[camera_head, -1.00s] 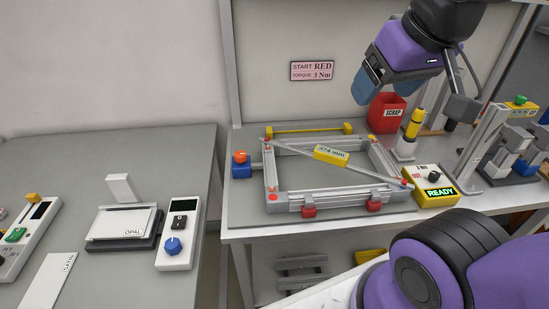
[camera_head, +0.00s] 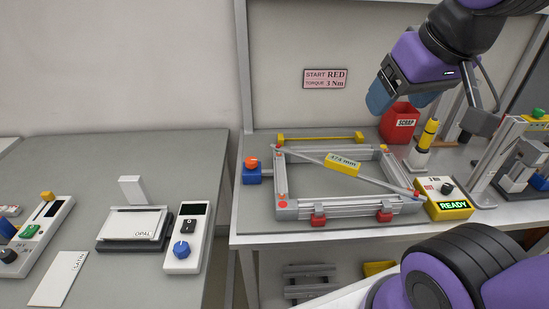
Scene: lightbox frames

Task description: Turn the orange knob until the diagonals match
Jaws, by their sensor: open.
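The orange knob (camera_head: 252,162) sits on a blue block (camera_head: 252,175) at the left side of the aluminium frame (camera_head: 300,209). The frame lies flat on the right-hand bench. A thin diagonal gauge bar (camera_head: 383,181) crosses the frame from upper left to lower right. Its yellow display (camera_head: 342,164) reads 374 mm, though the digits are small. My gripper (camera_head: 378,100), with blue fingers, hangs above the back right of the frame, in front of the red scrap bin. It is open and well apart from the knob. The gap between its fingers is hard to see.
A yellow box (camera_head: 447,209) showing READY stands right of the frame. A yellow bar (camera_head: 320,138) lies behind it. The red SCRAP bin (camera_head: 400,124) and a yellow-handled tool (camera_head: 428,133) stand at the back right. The left bench (camera_head: 70,170) holds panels and a control box.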

